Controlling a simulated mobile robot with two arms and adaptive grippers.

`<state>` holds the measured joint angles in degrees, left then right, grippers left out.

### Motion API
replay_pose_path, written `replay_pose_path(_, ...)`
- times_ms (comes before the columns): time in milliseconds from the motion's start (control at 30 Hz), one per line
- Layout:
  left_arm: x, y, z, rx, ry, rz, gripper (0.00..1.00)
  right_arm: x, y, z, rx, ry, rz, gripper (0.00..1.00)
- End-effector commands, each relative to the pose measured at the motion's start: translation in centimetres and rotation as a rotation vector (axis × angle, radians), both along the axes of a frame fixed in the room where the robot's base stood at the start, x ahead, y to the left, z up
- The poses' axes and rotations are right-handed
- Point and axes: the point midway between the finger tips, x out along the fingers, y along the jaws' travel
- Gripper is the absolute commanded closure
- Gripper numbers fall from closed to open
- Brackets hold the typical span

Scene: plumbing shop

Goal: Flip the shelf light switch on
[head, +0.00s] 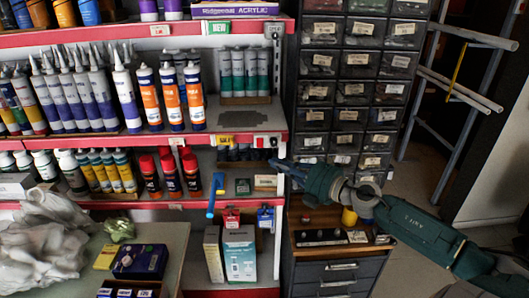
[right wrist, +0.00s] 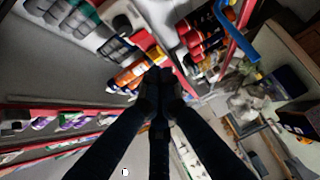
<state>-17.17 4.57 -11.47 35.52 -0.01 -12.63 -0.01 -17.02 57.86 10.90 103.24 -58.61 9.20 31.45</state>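A small white fixture with a red part (head: 267,141), which looks like the shelf light switch, sits at the right end of the middle red shelf edge in the head view. Its on or off position is too small to tell. My right arm comes in from the right, and my dark green right gripper (head: 274,163) points left, just below and slightly right of that fixture. A gap shows between them in the picture; the depth is unclear. In the right wrist view its dark fingers (right wrist: 160,76) come together with nothing seen between them. My left gripper is out of view.
Shelves hold several cartridges (head: 170,95) and spray cans (head: 170,172). A blue hooked item (head: 212,195) hangs at the lower shelf edge. A drawer cabinet (head: 345,110) and a low dark cabinet (head: 335,275) stand right of the shelves. A table with boxes (head: 140,262) is at lower left.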

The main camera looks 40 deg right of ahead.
Motion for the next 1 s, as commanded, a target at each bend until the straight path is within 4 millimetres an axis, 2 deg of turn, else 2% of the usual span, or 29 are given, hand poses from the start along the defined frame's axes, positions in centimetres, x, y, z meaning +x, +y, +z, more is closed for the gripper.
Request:
replay_pose_path(367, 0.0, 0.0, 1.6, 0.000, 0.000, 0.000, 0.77, 5.2, 1.2, 0.0, 0.001, -0.004, -0.001, 1.00)
replay_pose_path(500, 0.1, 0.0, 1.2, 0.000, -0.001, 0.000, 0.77, 6.9, 0.0, -0.6, 0.004, -0.003, -0.004, 1.00)
replay_pose_path(700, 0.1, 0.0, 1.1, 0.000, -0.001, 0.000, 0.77, 8.1, -0.8, -0.9, 0.000, -0.001, -0.001, 1.00)
replay_pose_path(1000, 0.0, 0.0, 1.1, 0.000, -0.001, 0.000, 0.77, 8.3, -0.9, -0.9, 0.000, 0.000, -0.001, 1.00)
